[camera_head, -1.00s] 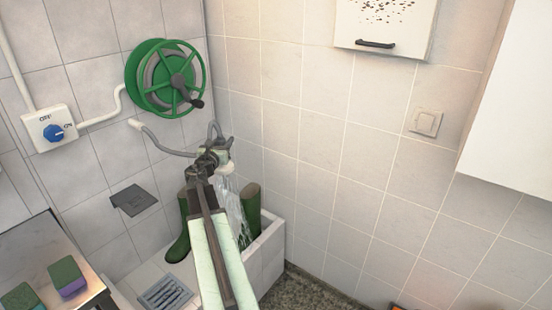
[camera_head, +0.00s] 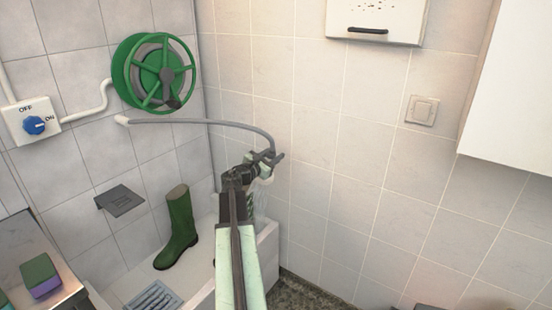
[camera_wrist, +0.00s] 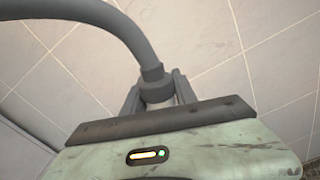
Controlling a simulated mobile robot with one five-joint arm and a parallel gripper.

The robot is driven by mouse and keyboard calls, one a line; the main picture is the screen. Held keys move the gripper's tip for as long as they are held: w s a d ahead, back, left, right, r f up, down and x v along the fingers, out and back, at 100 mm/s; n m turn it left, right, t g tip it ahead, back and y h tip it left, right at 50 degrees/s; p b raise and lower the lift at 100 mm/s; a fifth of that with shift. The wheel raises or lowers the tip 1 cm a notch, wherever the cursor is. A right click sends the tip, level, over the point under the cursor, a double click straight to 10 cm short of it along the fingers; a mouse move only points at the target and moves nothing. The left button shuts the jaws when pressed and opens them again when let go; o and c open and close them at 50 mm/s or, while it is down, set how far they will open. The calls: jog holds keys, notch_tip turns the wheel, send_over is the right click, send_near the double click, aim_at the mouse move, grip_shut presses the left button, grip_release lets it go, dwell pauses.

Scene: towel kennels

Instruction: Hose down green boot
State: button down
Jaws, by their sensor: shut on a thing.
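A green boot (camera_head: 180,230) stands upright in the white wash basin (camera_head: 268,250), left of my arm. The second boot, seen earlier, is hidden behind my arm. My gripper (camera_head: 264,168) is shut on the end of the grey hose (camera_head: 205,122), up and right of the visible boot. The wrist view shows the hose (camera_wrist: 135,35) curving into a collar between my fingers (camera_wrist: 157,88). Faint pale streaks below my gripper look like water; whether they hit a boot is hidden.
A green hose reel (camera_head: 155,73) is on the left wall. A grey wall flap (camera_head: 120,200) and a floor grate (camera_head: 153,299) are at the left. A counter with sponges (camera_head: 40,276) is at lower left. A white cabinet (camera_head: 515,90) juts out at right.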

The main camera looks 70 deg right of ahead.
jog(key=shift+f, duration=0.15)
notch_tip(320, 180, up, 3)
jog(key=p, duration=0.3)
jog(key=shift+r, duration=0.2)
dwell(2.5)
jog(key=shift+w+a, duration=0.1)
jog(key=shift+w, duration=0.1)
dwell(0.7)
